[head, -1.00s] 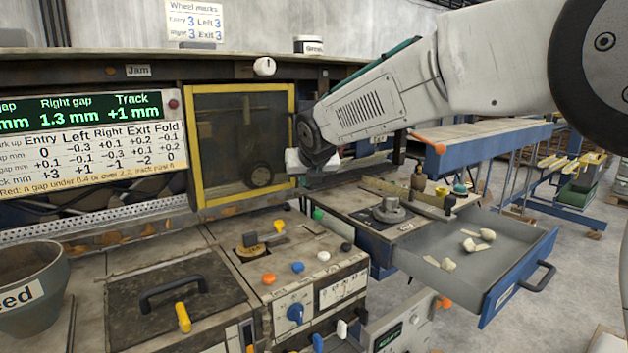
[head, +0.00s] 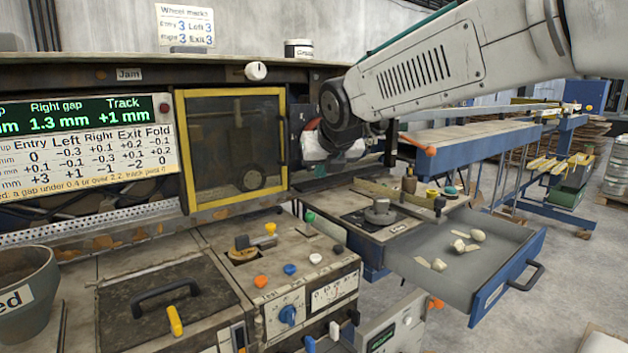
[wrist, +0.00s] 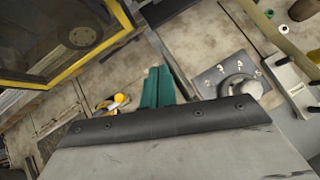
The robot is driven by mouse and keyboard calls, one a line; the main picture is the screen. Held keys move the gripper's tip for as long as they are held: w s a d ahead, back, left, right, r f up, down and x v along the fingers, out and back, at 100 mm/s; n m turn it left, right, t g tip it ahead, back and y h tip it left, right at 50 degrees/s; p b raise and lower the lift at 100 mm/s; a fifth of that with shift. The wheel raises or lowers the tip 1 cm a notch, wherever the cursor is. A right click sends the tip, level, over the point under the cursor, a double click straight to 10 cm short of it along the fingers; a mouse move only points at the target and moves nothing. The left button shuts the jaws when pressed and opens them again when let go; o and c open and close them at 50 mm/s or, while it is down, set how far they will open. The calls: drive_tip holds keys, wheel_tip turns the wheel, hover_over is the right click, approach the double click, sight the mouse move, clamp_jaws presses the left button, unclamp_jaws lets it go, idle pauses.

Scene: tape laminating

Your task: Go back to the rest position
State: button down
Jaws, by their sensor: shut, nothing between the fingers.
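My arm reaches in from the upper right in the head view, with its wrist end (head: 338,143) just right of the yellow-framed guard window (head: 187,150). My gripper's fingers are not clearly seen there. In the wrist view, my gripper (wrist: 157,78) shows as two teal fingers lying together beyond a dark edge, shut and empty. Below them are worn bench tops and a grey round fitting on a plate (wrist: 240,88). The fingers appear clear of these things.
A control box with coloured knobs (head: 288,313) stands in front of the guard. An open blue drawer (head: 488,290) with several pale pieces juts out at right. A grey bucket (head: 25,300) stands at left.

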drive_tip(key=s+d+f+n+g+h, duration=0.1)
drive_tip(key=s+d+f+n, duration=0.3)
drive_tip(key=s+d+n, duration=0.6)
drive_tip(key=s+d+f+n+g+h, duration=0.1)
drive_tip(key=s+d+f+n+g, duration=0.2)
drive_tip(key=s+d+n, duration=0.7)
drive_tip(key=s+d+f+n+g+h, duration=0.1)
drive_tip(key=s+d+f+n+g, duration=0.2)
drive_tip(key=s, duration=1.5)
drive_tip(key=d+f+n, duration=0.3)
drive_tip(key=d+n, duration=0.4)
drive_tip(key=n, duration=0.2)
drive_tip(key=shift+s, duration=0.35)
drive_tip(key=shift+f, duration=0.1)
